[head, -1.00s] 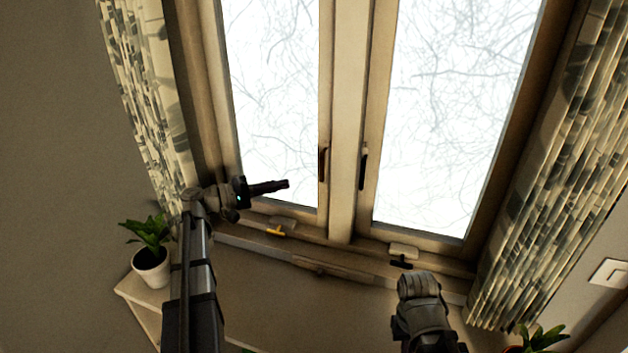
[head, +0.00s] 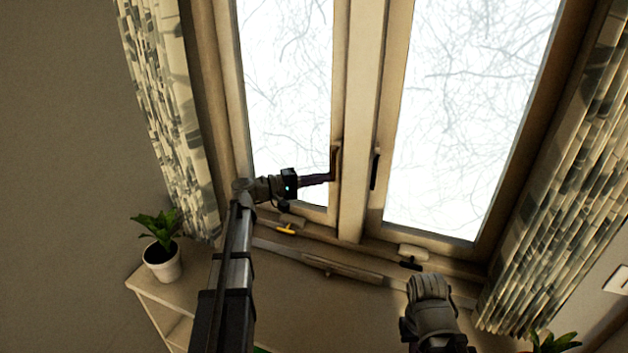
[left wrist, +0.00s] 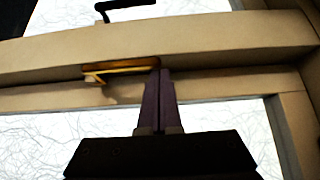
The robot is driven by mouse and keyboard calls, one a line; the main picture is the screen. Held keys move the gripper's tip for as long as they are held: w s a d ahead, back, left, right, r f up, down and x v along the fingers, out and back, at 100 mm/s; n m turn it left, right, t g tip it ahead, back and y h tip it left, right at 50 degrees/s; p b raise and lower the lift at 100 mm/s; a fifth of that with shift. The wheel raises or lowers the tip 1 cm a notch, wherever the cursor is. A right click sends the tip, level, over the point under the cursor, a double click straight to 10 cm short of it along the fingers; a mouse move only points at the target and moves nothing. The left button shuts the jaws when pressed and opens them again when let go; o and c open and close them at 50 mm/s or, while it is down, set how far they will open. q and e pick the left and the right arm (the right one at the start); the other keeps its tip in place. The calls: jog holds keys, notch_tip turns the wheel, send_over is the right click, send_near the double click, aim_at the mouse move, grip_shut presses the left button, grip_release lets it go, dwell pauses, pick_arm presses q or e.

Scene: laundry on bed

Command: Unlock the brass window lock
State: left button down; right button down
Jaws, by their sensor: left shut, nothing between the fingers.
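The brass window lock (head: 337,160) is on the inner upright of the left window sash. In the left wrist view the brass lock (left wrist: 118,68) shows as a long plate with a lever bent out at its left end. My left gripper (head: 330,177) is shut and empty. Its fingertips are at the lower part of the lock in the head view. In the left wrist view the fingertips (left wrist: 160,74) overlap the right end of the plate. I cannot tell whether they touch it. My right arm shows at lower right, but its fingers do not show.
A black handle (head: 375,169) is on the right sash. A yellow-handled catch (head: 287,230) and a black one (head: 411,265) sit along the bottom of the frame. A potted plant (head: 161,260) stands on a shelf at left. Patterned curtains (head: 165,110) hang at both sides.

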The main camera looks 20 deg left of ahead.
pick_arm(q)
jog(key=shift+w+d, duration=0.1)
jog(key=shift+d, duration=0.05)
pick_arm(e)
jog(key=shift+r, duration=0.15)
